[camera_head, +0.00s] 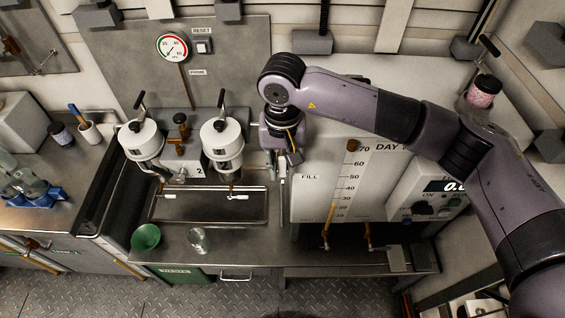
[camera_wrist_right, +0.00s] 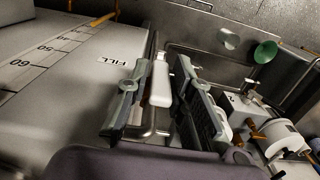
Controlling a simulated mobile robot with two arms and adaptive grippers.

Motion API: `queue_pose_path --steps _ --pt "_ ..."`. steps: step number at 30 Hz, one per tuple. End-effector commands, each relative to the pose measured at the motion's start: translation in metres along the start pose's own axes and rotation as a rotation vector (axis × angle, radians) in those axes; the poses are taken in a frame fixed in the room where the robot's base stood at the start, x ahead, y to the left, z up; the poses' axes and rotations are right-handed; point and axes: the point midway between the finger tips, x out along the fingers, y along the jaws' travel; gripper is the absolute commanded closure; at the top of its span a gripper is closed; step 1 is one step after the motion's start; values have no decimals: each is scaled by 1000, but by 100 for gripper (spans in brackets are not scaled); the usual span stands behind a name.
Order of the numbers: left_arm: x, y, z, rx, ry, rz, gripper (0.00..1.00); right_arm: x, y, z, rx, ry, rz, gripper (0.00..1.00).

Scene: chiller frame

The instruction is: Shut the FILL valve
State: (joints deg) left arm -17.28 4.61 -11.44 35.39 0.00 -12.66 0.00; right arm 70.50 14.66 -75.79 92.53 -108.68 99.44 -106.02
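The FILL label shows on the pale tank panel (camera_head: 325,205) in the head view, and close up in the wrist view as a FILL label (camera_wrist_right: 122,60). Beside it a white valve handle (camera_wrist_right: 160,84) stands out in the wrist view. My right gripper (camera_wrist_right: 163,105) is open, with one finger on each side of this handle. The left-hand finger in that view looks very near it; I cannot tell if they touch. A gap shows on the other side. In the head view my right gripper (camera_head: 283,165) points down at the panel's left edge and hides much of the valve. My left gripper is not in view.
Two white-topped canisters (camera_head: 222,140) stand left of the gripper above a drip tray (camera_head: 165,219). A green bowl (camera_head: 146,237) and a glass (camera_head: 199,240) are on the counter. A control box (camera_head: 425,190) is right of the panel.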

Motion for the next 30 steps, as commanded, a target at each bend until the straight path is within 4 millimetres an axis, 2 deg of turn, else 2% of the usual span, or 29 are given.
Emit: queue_pose_path --steps 8,25,30 --pt "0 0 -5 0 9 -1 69 0 0 0 0 0 0 100" --pt "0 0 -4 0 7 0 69 0 0 0 0 0 -1 100" --pt "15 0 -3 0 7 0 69 5 2 -1 1 0 -32 100"
